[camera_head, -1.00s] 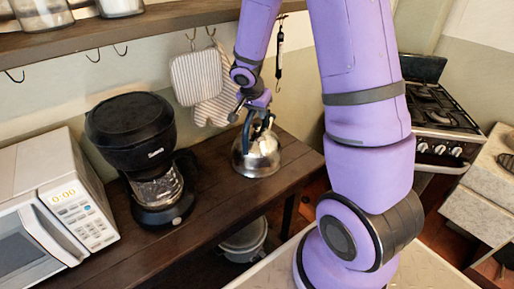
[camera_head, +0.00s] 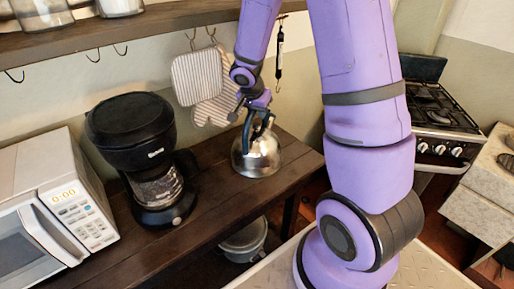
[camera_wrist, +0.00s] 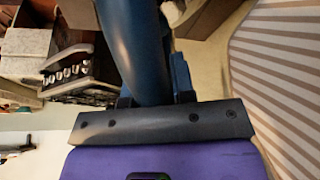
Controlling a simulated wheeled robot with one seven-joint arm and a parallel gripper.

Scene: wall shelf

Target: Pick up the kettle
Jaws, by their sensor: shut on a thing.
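The kettle (camera_head: 256,158) is a shiny metal pot with a dark blue arched handle. It is upright at the right end of the dark wooden counter in the head view. My gripper (camera_head: 259,112) is above it and shut on the handle. In the wrist view the dark blue handle (camera_wrist: 134,45) fills the middle, held at my gripper (camera_wrist: 155,95). The metal body of the kettle does not show clearly in the wrist view. I cannot tell whether its base touches the counter.
A black coffee maker (camera_head: 140,130) and a white microwave (camera_head: 50,200) stand left of the kettle on the counter (camera_head: 215,200). Striped oven mitts (camera_head: 196,77) hang behind it from hooks under the shelf (camera_head: 150,27). A stove (camera_head: 440,120) stands at right. A pot (camera_head: 245,240) is below.

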